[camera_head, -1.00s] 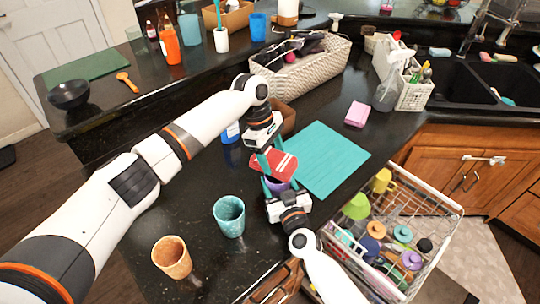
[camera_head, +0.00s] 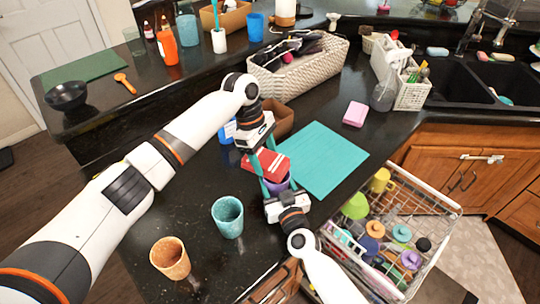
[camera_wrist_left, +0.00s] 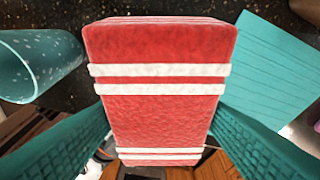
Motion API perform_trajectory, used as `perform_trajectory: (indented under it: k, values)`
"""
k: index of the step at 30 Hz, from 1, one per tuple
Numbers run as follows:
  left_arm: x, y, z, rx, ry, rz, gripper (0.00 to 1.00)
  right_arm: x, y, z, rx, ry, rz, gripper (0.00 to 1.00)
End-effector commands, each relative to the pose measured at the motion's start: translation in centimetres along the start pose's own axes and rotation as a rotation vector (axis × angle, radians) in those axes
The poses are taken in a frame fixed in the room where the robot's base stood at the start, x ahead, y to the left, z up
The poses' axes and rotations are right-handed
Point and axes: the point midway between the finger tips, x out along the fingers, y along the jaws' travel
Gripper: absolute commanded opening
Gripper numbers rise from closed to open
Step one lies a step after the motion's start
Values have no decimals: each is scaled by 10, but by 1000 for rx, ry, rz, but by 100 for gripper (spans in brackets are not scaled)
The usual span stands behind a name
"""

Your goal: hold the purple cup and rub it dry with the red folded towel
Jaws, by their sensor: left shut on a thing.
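The red folded towel (camera_head: 270,164) with white stripes is gripped between the teal fingers of my left gripper (camera_head: 262,152). It fills the middle of the left wrist view (camera_wrist_left: 160,105), with a finger on each side. The purple cup (camera_head: 279,186) is mostly hidden below the towel in the head view. My right gripper (camera_head: 277,187) comes from the bottom, with its teal fingers on both sides of the cup, and appears shut on it. The towel is right at the cup's upper end; whether they touch is not clear. The cup is hidden in the left wrist view.
A teal speckled cup (camera_head: 228,217) and a tan cup (camera_head: 171,258) stand on the counter to the left. A teal mat (camera_head: 325,160) lies to the right. A loaded dish rack (camera_head: 440,213) is at the lower right. A brown box (camera_head: 281,121) stands behind my left gripper.

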Motion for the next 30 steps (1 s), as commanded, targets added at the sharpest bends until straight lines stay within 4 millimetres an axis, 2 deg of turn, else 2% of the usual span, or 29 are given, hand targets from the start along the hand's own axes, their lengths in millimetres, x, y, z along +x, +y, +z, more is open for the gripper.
perform_trajectory:
  k: [1,21,30]
  values:
    - [-16,-2,-5,6,-1,-10,40,0,0,1,0,-1,0,33]
    - [-65,-1,-21,4,0,-7,40,0,0,0,0,0,0,33]
    - [-72,-1,-23,3,0,-6,40,0,0,0,0,0,0,33]
